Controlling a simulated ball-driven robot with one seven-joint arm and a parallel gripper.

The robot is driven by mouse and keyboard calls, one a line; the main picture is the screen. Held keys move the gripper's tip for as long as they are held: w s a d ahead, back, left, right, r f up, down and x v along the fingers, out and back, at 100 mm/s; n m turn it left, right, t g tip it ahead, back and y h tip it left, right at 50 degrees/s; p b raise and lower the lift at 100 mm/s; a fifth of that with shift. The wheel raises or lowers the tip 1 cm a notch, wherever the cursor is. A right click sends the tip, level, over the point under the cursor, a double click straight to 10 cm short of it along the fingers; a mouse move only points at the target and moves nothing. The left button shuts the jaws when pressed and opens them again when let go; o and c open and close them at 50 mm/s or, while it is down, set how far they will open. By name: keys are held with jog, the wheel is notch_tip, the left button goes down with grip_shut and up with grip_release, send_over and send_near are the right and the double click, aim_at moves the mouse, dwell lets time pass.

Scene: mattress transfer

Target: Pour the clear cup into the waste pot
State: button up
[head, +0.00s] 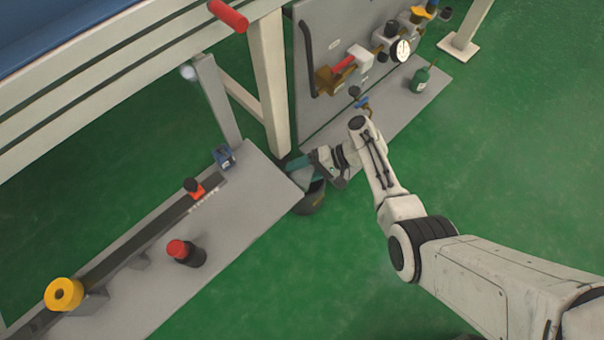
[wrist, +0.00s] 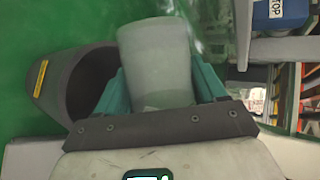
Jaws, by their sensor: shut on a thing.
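My gripper (head: 296,172) is shut on the clear cup (wrist: 157,62), a translucent, greyish cup between its teal fingers in the wrist view. The cup cannot be made out in the head view, and I cannot tell how far it is tilted or what it holds. The waste pot (head: 311,200) is a dark round pot on the green floor, beside the end of the grey bench and partly hidden under my gripper. In the wrist view the dark waste pot (wrist: 52,88), with a yellow label, shows its open mouth just left of the cup, partly behind the left finger.
The grey bench (head: 235,225) at left carries a red-topped black part (head: 186,252), a yellow ring (head: 64,294) and a blue part (head: 224,157). A grey panel (head: 345,40) with valves and a gauge stands behind. Green floor is open at right.

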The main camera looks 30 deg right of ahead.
jog(key=shift+w+d+m+g+y+b, duration=0.25)
jog(key=shift+m+g+y+b, duration=0.2)
jog(key=shift+b, duration=0.35)
jog(key=shift+r, duration=0.2)
dwell(0.4)
